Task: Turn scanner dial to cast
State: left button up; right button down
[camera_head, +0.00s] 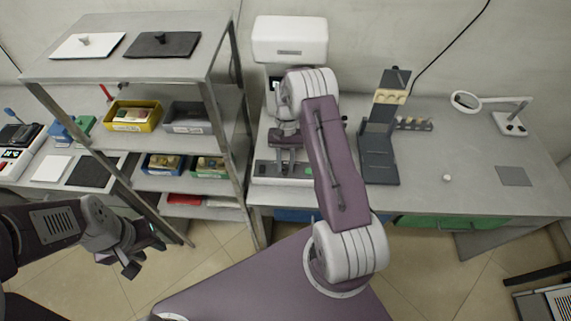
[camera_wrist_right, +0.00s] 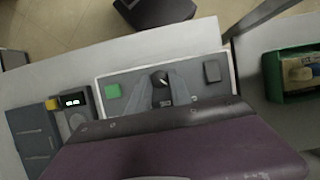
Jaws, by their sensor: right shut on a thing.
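The white scanner (camera_head: 290,42) stands at the left end of the right-hand table, with a flat grey front panel (camera_head: 262,168). In the right wrist view the panel (camera_wrist_right: 203,88) carries a green button (camera_wrist_right: 113,91), a small dark dial (camera_wrist_right: 161,80) with a pale mark, and a grey square (camera_wrist_right: 212,71). My right gripper (camera_wrist_right: 162,92) is shut on the dial, one finger on each side. The lettering around the dial is too small to read. My left gripper (camera_head: 120,263) hangs at the lower left, fingertips apart and empty, away from the scanner.
A metal shelf rack (camera_head: 222,105) with yellow, grey, blue and green bins stands left of the scanner. To its right are a dark stand (camera_head: 379,160), a ring magnifier (camera_head: 466,101) and a small white knob (camera_head: 447,177). The right part of the table is mostly clear.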

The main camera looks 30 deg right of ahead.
jog(key=c, duration=1.2)
grip_release()
jog(key=shift+o, duration=0.2)
jog(key=b+v, duration=0.1)
jog(key=v, duration=0.8)
